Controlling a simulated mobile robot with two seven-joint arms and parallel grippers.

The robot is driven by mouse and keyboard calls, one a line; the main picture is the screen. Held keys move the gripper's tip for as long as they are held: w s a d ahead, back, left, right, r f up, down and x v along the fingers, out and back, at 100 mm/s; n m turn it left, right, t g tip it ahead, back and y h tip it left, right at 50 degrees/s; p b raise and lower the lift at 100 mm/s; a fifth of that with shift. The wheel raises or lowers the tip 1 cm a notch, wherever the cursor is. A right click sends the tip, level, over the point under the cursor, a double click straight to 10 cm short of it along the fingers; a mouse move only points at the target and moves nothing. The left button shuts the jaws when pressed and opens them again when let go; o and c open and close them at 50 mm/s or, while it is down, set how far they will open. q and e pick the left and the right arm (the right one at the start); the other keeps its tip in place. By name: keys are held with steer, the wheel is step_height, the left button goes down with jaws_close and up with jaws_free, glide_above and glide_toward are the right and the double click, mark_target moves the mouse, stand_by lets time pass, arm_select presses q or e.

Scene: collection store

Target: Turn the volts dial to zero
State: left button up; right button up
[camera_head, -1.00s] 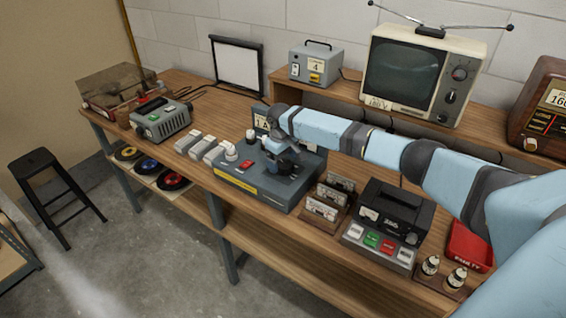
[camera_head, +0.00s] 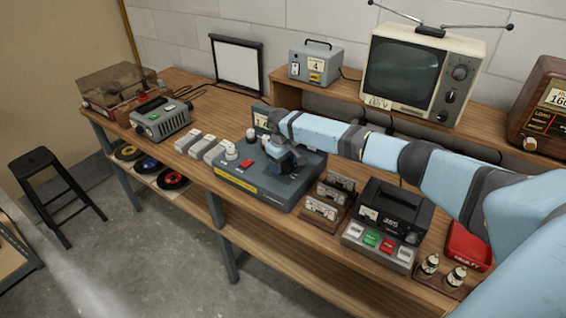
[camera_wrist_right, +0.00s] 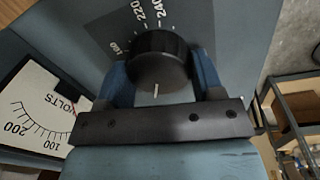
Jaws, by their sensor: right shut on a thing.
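The volts dial is a round black knob (camera_wrist_right: 158,60) with a white pointer mark on its side, on the grey-blue panel of a tester box (camera_head: 236,184) on the workbench. Numbers including 220 and 240 are printed beside the knob. A white volts meter (camera_wrist_right: 35,112) with a scale showing 100 and 200 is at the left of the right wrist view. My right gripper (camera_wrist_right: 160,78) has a blue finger on each side of the knob and is shut on it. In the head view the gripper (camera_head: 287,160) hides the knob. My left gripper is out of view.
A black instrument (camera_head: 395,215) with coloured buttons and small upright cards (camera_head: 328,198) stand close right of the tester. White switch blocks (camera_head: 200,147) are at its left. A television (camera_head: 424,72) stands on the raised shelf behind my right arm.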

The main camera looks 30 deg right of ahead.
steer(key=n+p, duration=0.2)
steer(key=n, duration=0.1)
steer(key=shift+r, duration=0.1)
steer(key=n+p, duration=0.1)
steer(key=n, duration=0.1)
steer(key=shift+s+n, duration=0.1)
steer(key=shift+n, duration=0.2)
steer(key=n, duration=0.3)
steer(key=shift+n+p, duration=0.35)
steer(key=shift+n, duration=0.05)
steer(key=shift+n+t+y, duration=0.3)
steer(key=shift+n, duration=1.6)
steer(key=o, duration=0.9)
